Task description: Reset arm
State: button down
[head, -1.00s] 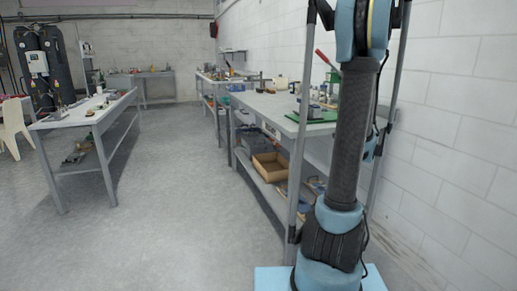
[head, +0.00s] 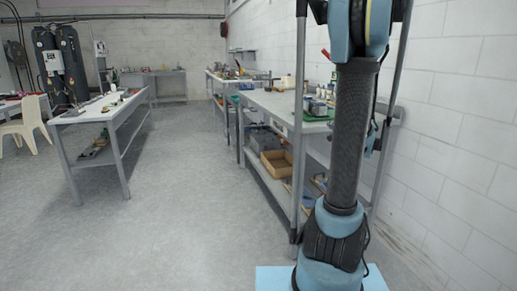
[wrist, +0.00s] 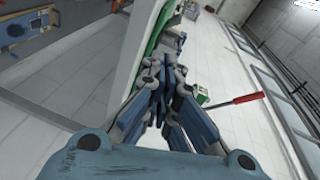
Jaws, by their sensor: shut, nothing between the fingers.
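My arm stands upright at the right of the head view, with a dark sleeve between blue joints; its gripper is out of that picture. In the wrist view my gripper (wrist: 164,76) is shut, its blue and grey fingers together with nothing held between them. A pale bench top with a green mat (wrist: 152,42) shows beyond and to the left of the fingers. A red-handled tool (wrist: 236,101) lies to the right of the fingers in the picture; I see no contact with it.
The right-hand workbench (head: 262,106) stands close to my arm, along the white wall, with a cardboard box (head: 277,163) on its lower shelf. Another bench (head: 92,114) and a pale chair (head: 27,128) are at left. The floor between the benches is clear.

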jog(key=s+a+f+n+g+y, duration=0.1)
jog(key=s+a+f+n+g, duration=0.35)
jog(key=s+a, duration=0.4)
jog(key=s+a+f+n+g+y, duration=0.25)
jog(key=s+a+f+n, duration=0.2)
jog(key=s+a, duration=0.45)
jog(key=s+d+f+n+g+h, duration=0.1)
jog(key=s+f+n+g+h, duration=0.1)
jog(key=s, duration=0.8)
jog(key=s+d+f+n+g+h, duration=0.1)
jog(key=s+f+n+g+h, duration=0.2)
jog(key=s, duration=0.8)
notch_tip(320, 180, down, 5)
jog(key=shift+s+d+r+n+g+h, duration=0.25)
jog(key=shift+d+n+g+h, duration=0.1)
jog(key=shift+g, duration=0.65)
jog(key=shift+w+f, duration=0.25)
jog(key=shift+w, duration=0.2)
